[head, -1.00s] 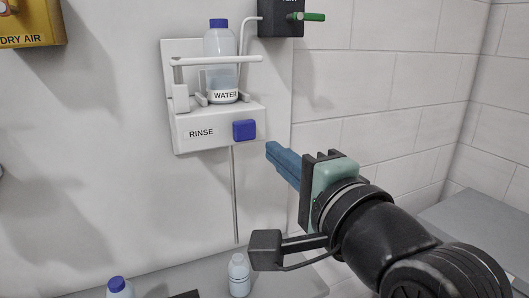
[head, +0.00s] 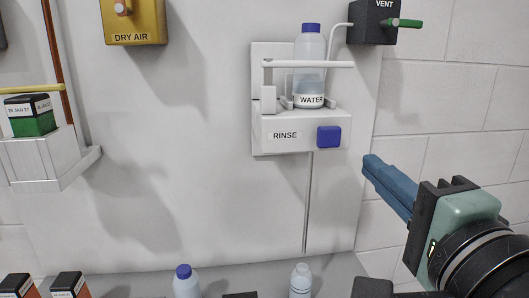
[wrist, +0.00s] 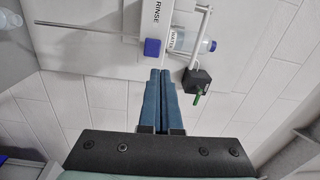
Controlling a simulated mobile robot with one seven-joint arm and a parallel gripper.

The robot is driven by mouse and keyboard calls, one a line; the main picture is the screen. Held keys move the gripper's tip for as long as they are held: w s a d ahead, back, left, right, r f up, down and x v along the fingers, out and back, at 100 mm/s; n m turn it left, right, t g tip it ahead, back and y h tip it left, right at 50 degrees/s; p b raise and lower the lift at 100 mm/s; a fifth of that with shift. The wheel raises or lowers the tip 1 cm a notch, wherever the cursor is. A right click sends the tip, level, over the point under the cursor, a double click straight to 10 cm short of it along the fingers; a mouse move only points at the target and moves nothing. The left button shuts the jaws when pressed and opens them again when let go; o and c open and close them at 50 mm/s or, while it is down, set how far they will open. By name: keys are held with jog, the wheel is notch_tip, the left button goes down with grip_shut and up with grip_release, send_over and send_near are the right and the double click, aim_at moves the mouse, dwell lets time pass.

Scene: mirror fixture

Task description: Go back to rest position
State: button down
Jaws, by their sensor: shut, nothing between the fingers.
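My gripper (head: 370,165) is at the right of the head view, its blue fingers together and empty. The fingertips are right of and below the blue button (head: 329,136) of the white RINSE unit (head: 285,135), apart from it in the picture. The shut fingers also show in the wrist view (wrist: 161,75), pointing toward the wall, with the blue button (wrist: 153,48) just above their tips. A clear bottle labelled WATER (head: 309,75) with a blue cap stands upright on the RINSE unit.
A black VENT box (head: 374,22) with a green handle is at top right. A yellow DRY AIR box (head: 134,22) and a white wall bin (head: 35,160) holding a green-labelled box are at left. Bottles (head: 186,282) and (head: 300,280) stand below. Tiled wall right is clear.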

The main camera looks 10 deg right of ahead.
jog(key=s+a+r+n+t+b, duration=0.1)
jog(key=s+a+r+n+t, duration=0.1)
jog(key=a+r+n+t, duration=0.2)
jog(key=s+a+r+n+t+b, duration=0.1)
jog(key=s+a+r+n+t, duration=0.2)
jog(key=a+r+n, duration=0.6)
jog(key=a+n+t, duration=0.2)
jog(key=a+n, duration=0.1)
jog(key=shift+s+a+n+h, duration=0.15)
jog(key=shift+s+n+h, duration=0.15)
jog(key=shift+n, duration=0.1)
jog(key=shift+w+r, duration=0.1)
jog(key=shift+w, duration=0.05)
dwell(0.6)
